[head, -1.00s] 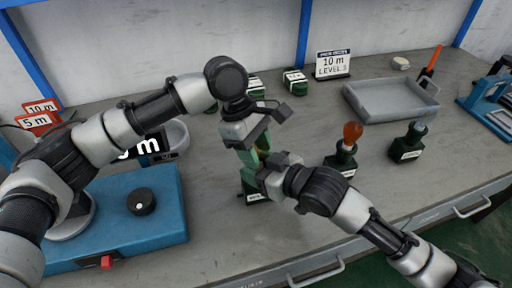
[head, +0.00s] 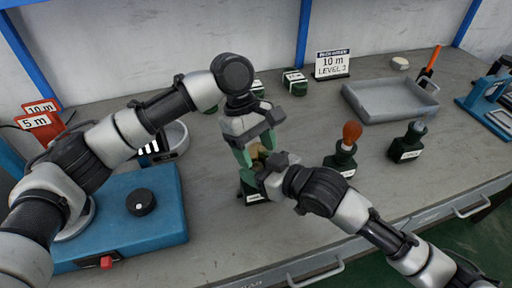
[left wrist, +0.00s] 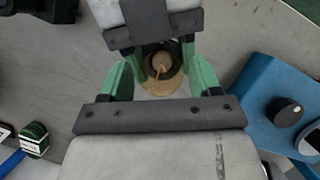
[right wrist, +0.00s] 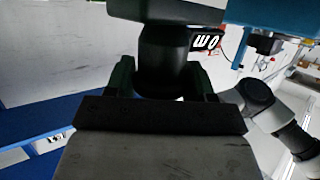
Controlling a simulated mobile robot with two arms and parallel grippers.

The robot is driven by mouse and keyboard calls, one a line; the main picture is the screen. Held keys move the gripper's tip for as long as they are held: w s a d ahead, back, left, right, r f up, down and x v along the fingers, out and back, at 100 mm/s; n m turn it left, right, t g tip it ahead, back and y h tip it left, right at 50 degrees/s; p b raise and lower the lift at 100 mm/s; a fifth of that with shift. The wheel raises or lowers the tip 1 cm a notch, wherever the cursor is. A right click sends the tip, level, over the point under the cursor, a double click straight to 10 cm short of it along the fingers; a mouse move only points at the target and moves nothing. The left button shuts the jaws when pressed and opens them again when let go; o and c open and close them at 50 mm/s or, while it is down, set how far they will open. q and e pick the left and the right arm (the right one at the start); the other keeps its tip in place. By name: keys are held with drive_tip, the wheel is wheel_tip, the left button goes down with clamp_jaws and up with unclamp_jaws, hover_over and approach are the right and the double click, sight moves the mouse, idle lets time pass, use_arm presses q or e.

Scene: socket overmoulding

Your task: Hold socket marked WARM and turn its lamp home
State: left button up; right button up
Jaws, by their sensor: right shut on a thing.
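A dark green socket (head: 252,194) stands on the bench with a white label too small to read. My right gripper (head: 268,181) is shut on its side; the right wrist view shows the dark socket body (right wrist: 163,62) between the fingers. An amber lamp (head: 258,153) sits upright on this socket, and it also shows from above in the left wrist view (left wrist: 162,68). My left gripper (head: 256,158) points down over the lamp, its green fingers on either side. In the left wrist view the fingers look open, with gaps beside the lamp.
To the right stand a socket (head: 342,159) with an orange lamp (head: 352,132) and another socket (head: 406,148) with a grey top. A grey tray (head: 390,117) lies behind them. A blue box (head: 165,215) with a black knob (head: 141,202) is at left.

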use_arm(q)
drive_tip(key=shift+o, duration=0.5)
drive_tip(key=v, duration=1.2)
